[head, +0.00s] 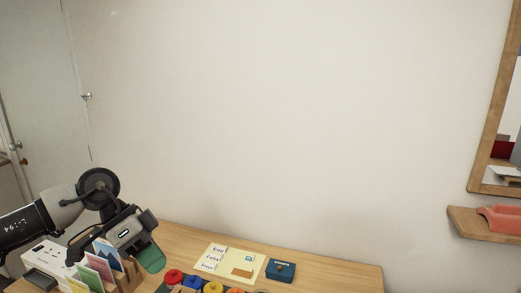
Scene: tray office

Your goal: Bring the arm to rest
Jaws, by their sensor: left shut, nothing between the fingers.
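My left arm comes in from the left edge, and its dark gripper (112,240) hangs low over the left end of the wooden desk (335,273). The gripper is shut with nothing held. It covers part of a wooden card holder and the coloured cards (100,266) in it. A dark green thing (151,259) shows just right of the gripper; I cannot tell what it is. My right gripper is out of view.
A pale sheet with labels (225,262), a small dark blue box (281,270) and several coloured round things (173,276) are on the desk. A wooden shelf (480,226) and a framed mirror (494,110) are at right. The space before the wall is clear.

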